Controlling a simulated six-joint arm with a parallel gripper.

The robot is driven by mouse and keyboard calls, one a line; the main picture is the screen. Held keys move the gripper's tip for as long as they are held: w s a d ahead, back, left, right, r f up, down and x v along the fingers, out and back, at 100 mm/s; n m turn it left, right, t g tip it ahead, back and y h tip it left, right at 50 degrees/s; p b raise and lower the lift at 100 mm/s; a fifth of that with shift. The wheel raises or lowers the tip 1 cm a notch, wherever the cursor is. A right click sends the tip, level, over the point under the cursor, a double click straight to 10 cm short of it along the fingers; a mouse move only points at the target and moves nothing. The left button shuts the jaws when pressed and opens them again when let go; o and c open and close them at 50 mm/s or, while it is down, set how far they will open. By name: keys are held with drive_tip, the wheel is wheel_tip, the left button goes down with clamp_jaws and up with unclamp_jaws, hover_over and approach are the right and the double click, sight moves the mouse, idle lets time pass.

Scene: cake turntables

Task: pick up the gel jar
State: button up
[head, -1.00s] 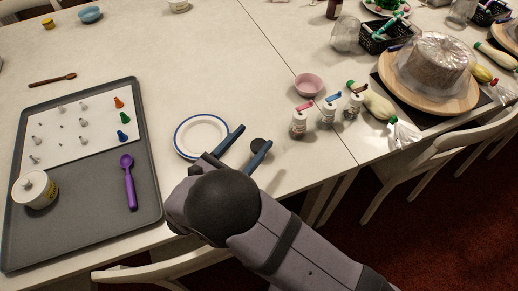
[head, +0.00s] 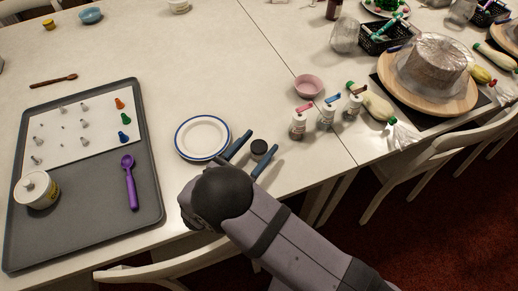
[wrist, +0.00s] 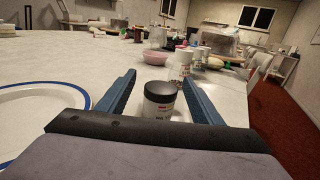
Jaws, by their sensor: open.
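The gel jar (head: 259,148) is a small jar with a dark lid, standing on the table beside the white plate. In the wrist view the jar (wrist: 159,103) stands upright with a pale label, between the two blue fingers. My gripper (head: 254,158) is open, with one finger on each side of the jar. A gap shows between the jar and the left finger; the right finger is close to it, and I cannot tell if they touch.
A white plate with a blue rim (head: 203,138) lies just left of my gripper. Several small bottles (head: 327,116) and a pink bowl (head: 309,86) stand to the right. A grey tray (head: 90,215) is at the left. The table's front edge is close to my arm.

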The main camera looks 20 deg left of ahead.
drive_tip(key=shift+f+p+x, duration=0.2)
drive_tip(key=shift+p+x, duration=0.3)
drive_tip(key=shift+x, duration=1.7)
drive_tip(key=shift+d, duration=0.15)
drive_tip(key=shift+c, duration=0.7)
drive_tip(key=shift+s, duration=0.1)
drive_tip(key=c, duration=1)
drive_tip(key=shift+c, duration=0.2)
drive_tip(key=shift+r, duration=0.2)
wheel_tip(320, 180, up, 10)
drive_tip(key=shift+f, duration=0.15)
